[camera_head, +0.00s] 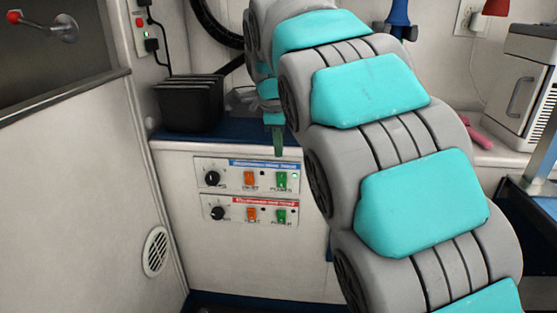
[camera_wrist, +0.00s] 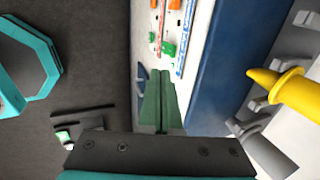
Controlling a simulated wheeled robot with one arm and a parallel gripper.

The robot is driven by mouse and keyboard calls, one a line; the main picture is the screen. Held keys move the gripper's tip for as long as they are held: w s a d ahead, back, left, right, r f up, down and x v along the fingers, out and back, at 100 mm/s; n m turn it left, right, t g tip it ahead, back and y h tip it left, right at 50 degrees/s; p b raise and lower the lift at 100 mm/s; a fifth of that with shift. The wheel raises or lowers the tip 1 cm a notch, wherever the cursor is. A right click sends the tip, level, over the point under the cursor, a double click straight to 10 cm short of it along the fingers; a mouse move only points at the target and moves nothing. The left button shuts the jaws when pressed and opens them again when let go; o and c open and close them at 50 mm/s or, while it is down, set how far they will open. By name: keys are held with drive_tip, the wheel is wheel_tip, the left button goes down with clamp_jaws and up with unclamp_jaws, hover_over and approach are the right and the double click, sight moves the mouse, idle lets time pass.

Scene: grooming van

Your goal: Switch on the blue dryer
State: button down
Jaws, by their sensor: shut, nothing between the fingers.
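Two control strips are on the white cabinet front. The upper strip with the blue label (camera_head: 262,164) has a black knob (camera_head: 212,178), an orange switch (camera_head: 249,179) and a green switch (camera_head: 281,181). A small green light (camera_head: 295,176) glows beside that green switch. The lower strip with the red label (camera_head: 264,201) has the same layout, with its own green switch (camera_head: 281,216); I see no lit light there. My gripper (camera_head: 278,152) is shut and empty, pointing down just above the upper strip's green switch. Its green fingers (camera_wrist: 160,85) show in the wrist view, close to the panel.
A black bin (camera_head: 190,103) stands on the blue counter (camera_head: 225,131) at the left. A blue nozzle-like thing (camera_head: 398,18) and a red one (camera_head: 495,7) hang at the back. A white vented box (camera_head: 527,85) is at the right. A yellow thing (camera_wrist: 278,85) shows in the wrist view.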

drive_tip(key=shift+s+r, duration=0.15)
drive_tip(key=shift+r, duration=0.5)
drive_tip(key=s+d+f+n+g, duration=0.2)
drive_tip(key=s+d+f+n, duration=0.2)
drive_tip(key=s+d, duration=0.45)
drive_tip(key=s+d+f+n+g, duration=0.1)
drive_tip(key=s+f+n, duration=0.4)
drive_tip(key=s, duration=0.5)
drive_tip(key=s+d+f+n+g, duration=0.1)
drive_tip(key=s+d+f+n, duration=0.3)
drive_tip(key=s+f, duration=0.3)
drive_tip(key=s+d+f+n+g, duration=0.2)
drive_tip(key=s+f+n, duration=0.3)
drive_tip(key=s, duration=0.8)
drive_tip(key=shift+s+d+f+n, duration=0.3)
drive_tip(key=shift+d+f+n, duration=0.15)
drive_tip(key=shift+d, duration=0.3)
